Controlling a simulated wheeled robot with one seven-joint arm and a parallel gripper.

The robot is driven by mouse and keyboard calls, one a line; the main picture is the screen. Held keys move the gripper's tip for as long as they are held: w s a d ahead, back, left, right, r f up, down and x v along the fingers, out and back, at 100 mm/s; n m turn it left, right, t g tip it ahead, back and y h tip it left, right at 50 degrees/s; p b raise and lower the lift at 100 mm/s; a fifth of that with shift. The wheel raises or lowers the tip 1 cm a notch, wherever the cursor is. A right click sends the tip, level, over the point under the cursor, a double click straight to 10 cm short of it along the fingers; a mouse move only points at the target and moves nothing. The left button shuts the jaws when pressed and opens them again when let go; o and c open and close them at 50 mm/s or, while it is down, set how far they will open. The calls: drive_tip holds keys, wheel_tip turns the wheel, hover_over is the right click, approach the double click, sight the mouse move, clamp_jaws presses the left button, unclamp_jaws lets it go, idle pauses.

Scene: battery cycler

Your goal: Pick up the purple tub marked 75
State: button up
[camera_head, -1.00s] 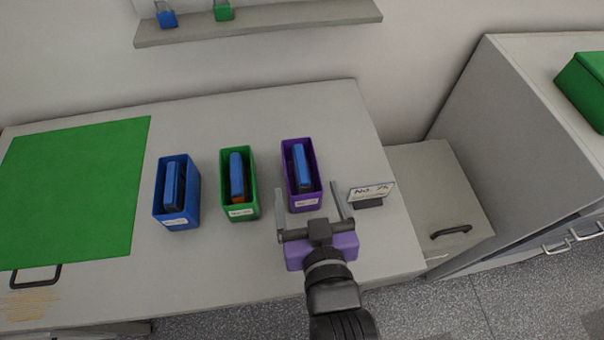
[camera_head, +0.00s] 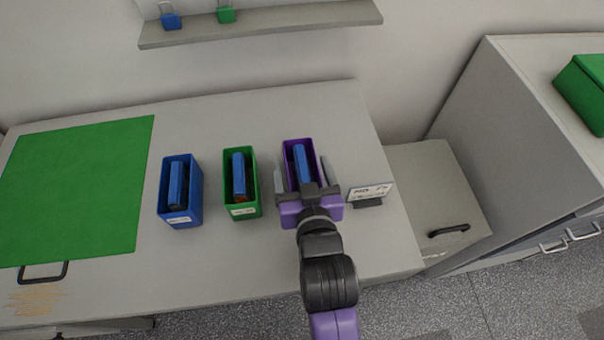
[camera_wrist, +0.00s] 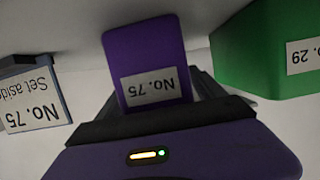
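The purple tub (camera_head: 296,150) stands upright on the worktop with a blue block (camera_head: 301,165) in it. In the wrist view the tub (camera_wrist: 147,55) shows a white label reading No.75, upside down. My gripper (camera_head: 304,178) is at the tub's near end, its fingers spread with one on each side of the tub. I cannot tell whether the fingers touch its walls. In the head view my gripper's body hides the tub's front and label.
A green tub (camera_head: 241,202) and a blue tub (camera_head: 181,212) stand to the left. A small sign (camera_head: 370,192), reading No.75 and Set aside in the wrist view (camera_wrist: 33,100), stands at right. A green mat (camera_head: 75,190) lies at far left. A shelf (camera_head: 270,24) runs above.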

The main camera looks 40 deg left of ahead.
drive_tip(key=c, duration=1.4)
drive_tip(key=shift+r, duration=0.15)
clamp_jaws()
